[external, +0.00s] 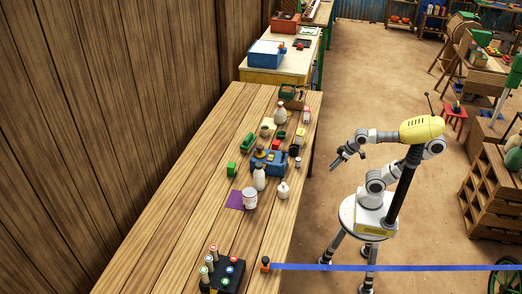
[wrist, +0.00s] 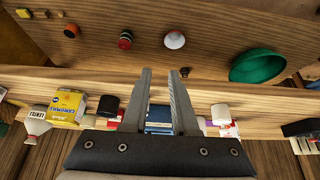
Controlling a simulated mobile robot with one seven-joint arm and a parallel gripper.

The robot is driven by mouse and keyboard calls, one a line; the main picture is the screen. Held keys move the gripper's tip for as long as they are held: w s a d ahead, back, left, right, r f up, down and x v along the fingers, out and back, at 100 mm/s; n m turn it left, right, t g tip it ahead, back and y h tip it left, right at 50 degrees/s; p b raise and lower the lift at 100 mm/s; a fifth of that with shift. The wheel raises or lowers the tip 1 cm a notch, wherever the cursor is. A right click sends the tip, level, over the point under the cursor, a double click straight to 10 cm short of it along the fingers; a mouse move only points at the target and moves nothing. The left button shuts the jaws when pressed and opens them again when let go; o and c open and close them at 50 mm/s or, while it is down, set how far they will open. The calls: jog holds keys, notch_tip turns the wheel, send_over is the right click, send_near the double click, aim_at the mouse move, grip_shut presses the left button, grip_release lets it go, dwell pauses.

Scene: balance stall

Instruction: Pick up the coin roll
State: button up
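I cannot pick out the coin roll with certainty among the small items. Several goods stand on the long wooden table (external: 190,170) in the external view, around a blue balance (external: 265,163). My gripper (external: 337,160) hangs off the table's right side, clear of the goods. In the wrist view my gripper (wrist: 160,73) has its two fingers apart with nothing held between them. A blue object (wrist: 158,116) shows behind the gap, partly hidden by the fingers. A dark cylinder (wrist: 108,105) and a yellow box (wrist: 69,104) are to its left.
A white can (external: 250,199) stands by a purple mat (external: 235,200), with white bottles (external: 259,178) nearby. A black block with pegs (external: 222,276) is at the near end. A green bowl (wrist: 257,66) is at upper right in the wrist view. The table's left side is bare.

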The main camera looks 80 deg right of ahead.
jog(key=o, duration=0.3)
jog(key=n+t+h+p, duration=0.1)
jog(key=n+h+p, duration=1.05)
jog(key=n, duration=1.25)
send_near(299, 161)
jog(key=b+x, duration=0.3)
jog(key=x, duration=0.6)
jog(key=shift+d+f+b, duration=0.1)
jog(key=shift+d+b, duration=0.2)
jog(key=shift+b, duration=0.1)
jog(key=b+x, duration=0.2)
jog(key=x, duration=0.2)
jog(key=shift+f, duration=0.25)
jog(key=shift+w+d, duration=0.3)
jog(key=shift+d, duration=0.1)
